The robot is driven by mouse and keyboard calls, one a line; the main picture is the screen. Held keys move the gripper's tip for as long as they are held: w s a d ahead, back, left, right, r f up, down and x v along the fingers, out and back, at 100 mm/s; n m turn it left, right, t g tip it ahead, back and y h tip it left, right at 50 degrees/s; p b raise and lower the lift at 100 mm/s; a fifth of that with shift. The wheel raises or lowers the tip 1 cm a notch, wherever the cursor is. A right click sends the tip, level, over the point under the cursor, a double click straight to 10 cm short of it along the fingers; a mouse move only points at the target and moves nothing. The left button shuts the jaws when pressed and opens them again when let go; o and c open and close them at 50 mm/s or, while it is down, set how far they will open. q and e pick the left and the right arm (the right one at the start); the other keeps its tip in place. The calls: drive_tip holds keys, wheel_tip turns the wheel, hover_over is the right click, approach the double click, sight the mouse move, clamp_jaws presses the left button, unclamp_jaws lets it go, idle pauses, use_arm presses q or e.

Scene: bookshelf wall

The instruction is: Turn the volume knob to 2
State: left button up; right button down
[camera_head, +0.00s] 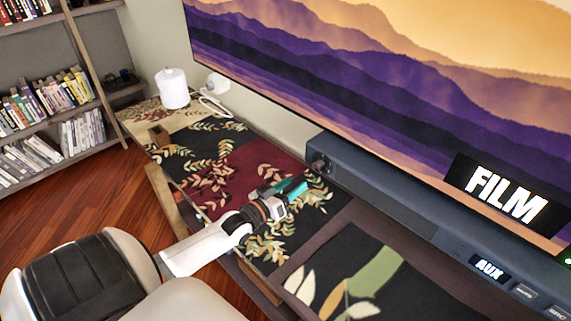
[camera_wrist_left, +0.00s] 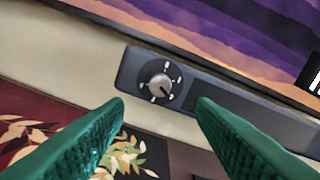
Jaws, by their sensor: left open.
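The volume knob (camera_wrist_left: 160,86) is a small round grey knob on the dark end of the soundbar, with white marks around it. In the left wrist view it lies beyond and between my two fingers. In the head view the knob (camera_head: 320,165) shows small at the left end of the soundbar (camera_head: 400,210). My left gripper (camera_head: 293,188) has teal fingers and is open and empty, a short way in front of the knob and apart from it. In the left wrist view the gripper (camera_wrist_left: 160,112) shows both fingertips spread. The pointer's exact setting is too small to read. My right gripper is not in view.
A large screen (camera_head: 400,80) stands behind the soundbar. Patterned cloth (camera_head: 225,145) covers the cabinet top under my gripper. A white cylinder (camera_head: 172,90) stands at the far end. Bookshelves (camera_head: 50,100) stand at the left. The soundbar shows an AUX display (camera_head: 489,268).

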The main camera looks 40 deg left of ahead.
use_arm(q)
drive_tip(key=shift+s, duration=1.1)
